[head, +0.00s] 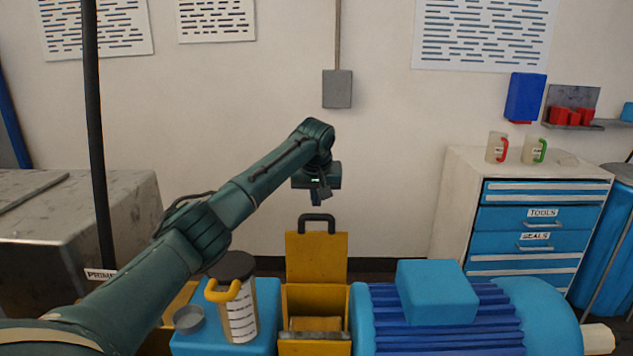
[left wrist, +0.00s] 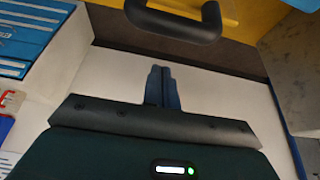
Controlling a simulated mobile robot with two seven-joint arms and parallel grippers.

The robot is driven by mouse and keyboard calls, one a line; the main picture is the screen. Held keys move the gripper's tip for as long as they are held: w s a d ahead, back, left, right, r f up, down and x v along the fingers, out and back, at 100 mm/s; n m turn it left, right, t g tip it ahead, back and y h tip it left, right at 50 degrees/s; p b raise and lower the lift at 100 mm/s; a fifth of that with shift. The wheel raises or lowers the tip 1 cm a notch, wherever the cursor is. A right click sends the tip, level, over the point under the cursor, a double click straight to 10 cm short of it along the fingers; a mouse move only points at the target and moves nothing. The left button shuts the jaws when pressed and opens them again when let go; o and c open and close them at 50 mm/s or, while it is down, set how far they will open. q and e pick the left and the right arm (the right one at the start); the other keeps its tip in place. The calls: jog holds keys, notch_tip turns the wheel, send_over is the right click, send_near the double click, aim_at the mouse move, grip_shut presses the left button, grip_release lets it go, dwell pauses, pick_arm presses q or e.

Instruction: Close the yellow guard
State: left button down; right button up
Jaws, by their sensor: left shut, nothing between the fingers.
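The yellow guard (head: 316,260) stands open and upright in the head view, its flat panel raised above a yellow box-like housing (head: 342,307). A dark handle (head: 317,219) is on the guard's top edge. The handle also shows large in the left wrist view (left wrist: 178,28), with part of the yellow guard (left wrist: 240,14) behind it. My left gripper (head: 316,200) is above the guard and points down. Its fingers (left wrist: 162,80) are shut, empty and apart from the handle in the left wrist view. My right gripper is not in view.
A blue motor (head: 545,315) with a blue box on top stands right of the guard. A measuring jug (head: 240,318) and a small metal cup (head: 188,319) stand on a blue block at left. A blue drawer cabinet (head: 528,220) is against the wall.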

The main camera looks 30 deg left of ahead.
pick_arm(q)
jog(key=shift+s+d+p, duration=0.2)
jog(key=shift+s+d, duration=0.3)
jog(key=shift+s, duration=0.3)
jog(key=shift+s+d+p, duration=0.2)
jog(key=shift+s+d, duration=0.25)
jog(key=shift+s, duration=0.35)
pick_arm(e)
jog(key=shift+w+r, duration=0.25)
pick_arm(q)
jog(key=shift+f, duration=0.1)
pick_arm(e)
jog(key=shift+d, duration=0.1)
